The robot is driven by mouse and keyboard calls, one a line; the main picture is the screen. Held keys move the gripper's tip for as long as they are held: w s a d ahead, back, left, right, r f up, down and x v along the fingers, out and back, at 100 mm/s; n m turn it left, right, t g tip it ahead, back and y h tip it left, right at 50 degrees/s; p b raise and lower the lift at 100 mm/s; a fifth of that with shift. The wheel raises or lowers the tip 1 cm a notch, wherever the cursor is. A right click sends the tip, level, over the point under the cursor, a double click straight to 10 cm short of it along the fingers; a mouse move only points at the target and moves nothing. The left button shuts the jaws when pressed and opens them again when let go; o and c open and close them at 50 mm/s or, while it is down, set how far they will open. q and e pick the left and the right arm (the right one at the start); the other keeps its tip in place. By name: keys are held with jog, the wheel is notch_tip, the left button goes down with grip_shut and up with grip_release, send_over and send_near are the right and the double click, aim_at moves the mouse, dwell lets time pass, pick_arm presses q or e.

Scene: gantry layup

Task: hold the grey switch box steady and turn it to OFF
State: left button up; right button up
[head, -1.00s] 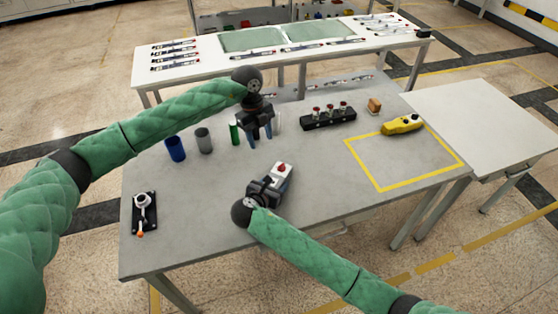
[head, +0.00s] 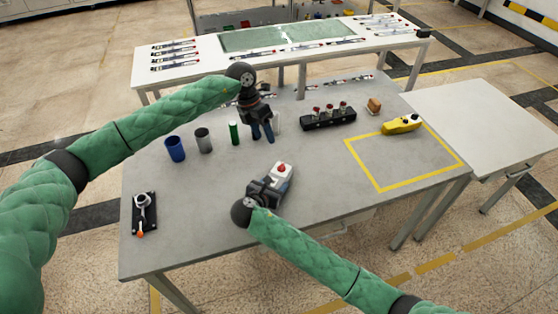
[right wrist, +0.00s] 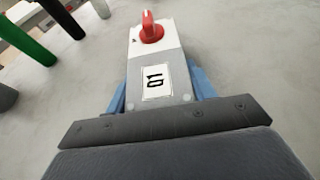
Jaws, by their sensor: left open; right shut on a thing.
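The grey switch box (head: 276,180) lies on the grey table near its middle. It has a white far end with a red knob (head: 281,168). In the right wrist view the knob (right wrist: 151,30) stands on the white part, beyond a label (right wrist: 158,81) with dark characters. My right gripper (head: 266,187) is shut on the near part of the box, with blue fingers (right wrist: 160,92) along both its sides. My left gripper (head: 262,133) is open and empty, fingers down, behind the box and apart from it. The knob's exact setting is hard to read.
Blue (head: 175,149), grey (head: 203,141) and green (head: 234,133) cylinders stand left of my left gripper; a pale one (head: 277,123) is close behind it. A black rack (head: 328,119), yellow device (head: 402,124) and joystick box (head: 144,213) stand further out.

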aim_at(282, 167)
pick_arm(q)
jog(key=d+f+m, duration=0.1)
jog(key=f+m, duration=0.2)
jog(key=m, duration=0.2)
jog(key=s+d+f+m, duration=0.1)
jog(key=d+f+m, duration=0.1)
jog(key=f+m, duration=0.2)
jog(key=s+d+f+m, duration=0.1)
jog(key=d+f+m, duration=0.1)
jog(key=m, duration=0.3)
jog(key=shift+f+m+h, duration=0.3)
jog(key=shift+f+h, duration=0.1)
jog(key=shift+f, duration=0.5)
jog(key=shift+c, duration=0.2)
jog(key=c, duration=1)
